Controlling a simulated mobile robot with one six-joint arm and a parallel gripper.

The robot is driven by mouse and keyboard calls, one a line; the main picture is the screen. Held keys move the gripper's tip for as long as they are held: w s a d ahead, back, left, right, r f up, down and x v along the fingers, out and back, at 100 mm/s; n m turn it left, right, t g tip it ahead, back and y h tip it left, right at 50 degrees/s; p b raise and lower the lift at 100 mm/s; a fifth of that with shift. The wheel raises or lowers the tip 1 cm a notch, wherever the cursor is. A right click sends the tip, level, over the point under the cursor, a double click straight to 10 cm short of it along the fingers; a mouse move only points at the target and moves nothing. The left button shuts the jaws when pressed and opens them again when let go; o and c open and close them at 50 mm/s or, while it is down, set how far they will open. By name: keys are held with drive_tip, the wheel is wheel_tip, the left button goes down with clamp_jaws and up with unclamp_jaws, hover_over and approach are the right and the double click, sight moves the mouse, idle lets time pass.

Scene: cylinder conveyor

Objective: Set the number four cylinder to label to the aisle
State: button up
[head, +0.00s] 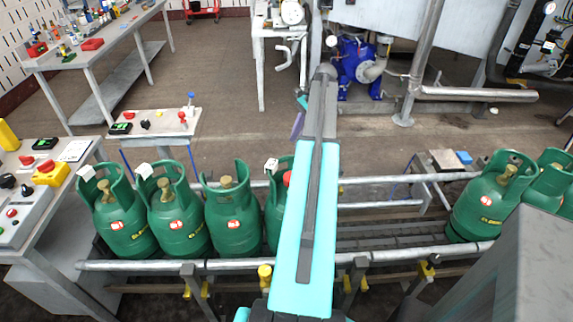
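Several green gas cylinders stand upright in a row on the conveyor (330,253), left of and behind my arm. From the left, the first (125,225), second (180,222) and third (234,220) are in full view. The fourth (274,215) is partly hidden by my arm. White tags show at the collars of the first, second and fourth; I see none on the third. A red part shows at the fourth's top. My gripper (299,122) seems to be the small purple and teal part beside the arm, mostly hidden, above and beyond the fourth cylinder; its fingers cannot be made out.
More green cylinders (487,205) stand at the conveyor's right end. The rails between them and my arm are bare. A control panel (25,200) stands at the left edge. The aisle floor (225,110) behind the conveyor is clear, with a blue pump (357,68) beyond.

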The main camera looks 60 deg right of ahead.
sight(286, 164)
drive_tip(key=p+x, duration=0.2)
drive_tip(key=x, duration=1)
drive_tip(key=shift+f, duration=0.2)
drive_tip(key=shift+s+r, duration=0.1)
clamp_jaws()
